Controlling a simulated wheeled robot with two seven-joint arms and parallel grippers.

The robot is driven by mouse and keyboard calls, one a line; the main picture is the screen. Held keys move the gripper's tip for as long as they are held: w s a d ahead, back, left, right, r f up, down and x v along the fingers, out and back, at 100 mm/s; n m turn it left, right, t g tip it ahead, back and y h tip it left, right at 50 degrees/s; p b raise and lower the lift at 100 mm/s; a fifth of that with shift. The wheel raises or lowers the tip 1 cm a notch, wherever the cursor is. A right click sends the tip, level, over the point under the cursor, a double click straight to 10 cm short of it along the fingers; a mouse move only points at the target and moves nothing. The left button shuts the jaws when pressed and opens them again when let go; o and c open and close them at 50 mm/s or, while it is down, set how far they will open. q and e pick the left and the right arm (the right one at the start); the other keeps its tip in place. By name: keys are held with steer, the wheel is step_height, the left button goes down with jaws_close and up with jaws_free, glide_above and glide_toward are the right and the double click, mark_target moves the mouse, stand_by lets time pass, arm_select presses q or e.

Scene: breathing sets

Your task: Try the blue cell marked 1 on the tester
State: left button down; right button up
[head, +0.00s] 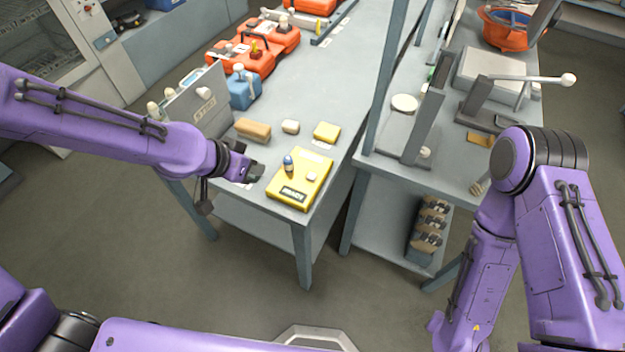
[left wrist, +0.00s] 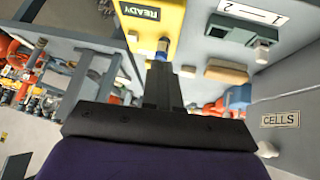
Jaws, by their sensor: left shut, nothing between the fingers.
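The yellow tester (head: 313,166) lies near the front end of the grey table. Its display reads READY in the left wrist view (left wrist: 140,12). A blue-topped cell (head: 288,161) stands upright on the tester; its mark is not readable. It also shows in the left wrist view (left wrist: 162,46), just beyond my fingertips. My left gripper (head: 257,171) is shut and empty, just left of the cell and the tester, apart from the cell as far as I can see. My right arm comes in at the right, but its gripper is not in view.
A tan block (head: 253,130), a white block (head: 290,126) and a yellow block (head: 326,131) lie behind the tester. A grey upright panel (head: 198,100) stands at the left; its label reads CELLS in the left wrist view (left wrist: 280,119). Orange cases (head: 240,58) stand farther back.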

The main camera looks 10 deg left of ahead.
arm_select(q)
steer(key=s+a+f+n+y+b, duration=0.1)
steer(key=s+a+f+n+y, duration=0.2)
steer(key=f, duration=0.4)
steer(key=s+a+f+n+y+b, duration=0.1)
steer(key=a+f+n+b, duration=0.1)
steer(key=a+f+n, duration=0.3)
steer(key=s+a+f+n+y+b, duration=0.1)
steer(key=s+a+f+n+y, duration=0.15)
steer(key=f, duration=0.55)
steer(key=s+a+f+g+b, duration=0.1)
steer(key=s+f, duration=0.5)
steer(key=s, duration=0.2)
steer(key=s+a+f+n+g+y+b, duration=0.1)
steer(key=s+f, duration=0.5)
steer(key=s, duration=0.3)
steer(key=shift+s+a+g+b, duration=0.15)
steer(key=shift+a+g+b, duration=0.2)
steer(key=shift+g, duration=0.05)
steer(key=shift+d, duration=0.1)
